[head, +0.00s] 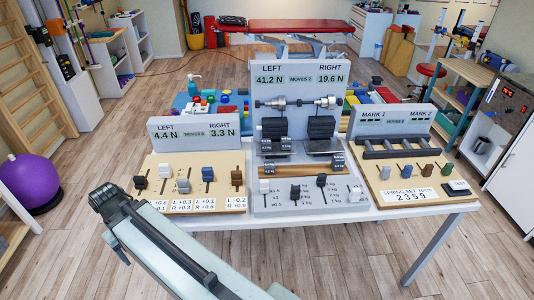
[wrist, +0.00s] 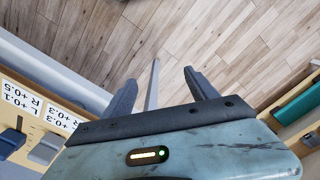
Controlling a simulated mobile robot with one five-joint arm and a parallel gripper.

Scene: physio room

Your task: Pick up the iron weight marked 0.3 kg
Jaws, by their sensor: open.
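Small dark iron weights with pale labels sit on the middle stand in the head view, some around a wooden bar (head: 290,171) and one at its right (head: 338,160). Their markings are too small to read surely, so I cannot tell which is 0.3 kg. Darker stacked blocks (head: 321,127) hang above them. In the wrist view my gripper (wrist: 161,85) is open and empty, its two grey fingers apart over the wooden floor. It is beside the table's edge, away from the weights. My arm crosses the lower left of the head view.
The white table (head: 402,214) carries a left slider panel (head: 163,200), the middle stand with 41.2 N and 19.6 N readouts, and a right panel (head: 375,170). A purple ball (head: 30,182) lies at the left. The floor in front is clear.

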